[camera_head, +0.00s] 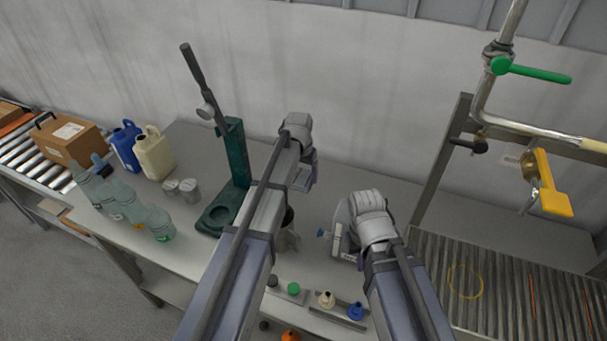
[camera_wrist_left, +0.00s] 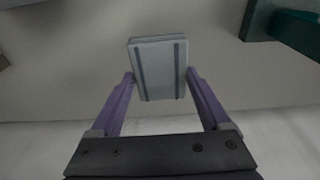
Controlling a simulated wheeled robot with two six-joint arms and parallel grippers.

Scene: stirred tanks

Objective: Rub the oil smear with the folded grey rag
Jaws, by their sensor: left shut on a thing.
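The folded grey rag (camera_wrist_left: 158,70) is a light grey block with two darker stripes, held between the purple fingers of my left gripper (camera_wrist_left: 160,76) in the left wrist view. In the head view my left gripper (camera_head: 304,180) is above the back part of the grey table, right of the green stand, with a grey piece at its fingers. A plain grey surface lies beyond the rag in the wrist view. I cannot make out the oil smear in either view. My right gripper (camera_head: 347,243) is low over the table at centre right; its fingers are mostly hidden.
A green stand (camera_head: 235,155) with a lever stands left of my left arm. Clear bottles (camera_head: 120,200), jugs (camera_head: 154,154) and metal cans (camera_head: 188,188) stand further left. Small stoppers (camera_head: 326,298) line the front. A ribbed grating (camera_head: 500,290) and pipework with a yellow handle (camera_head: 552,185) are at right.

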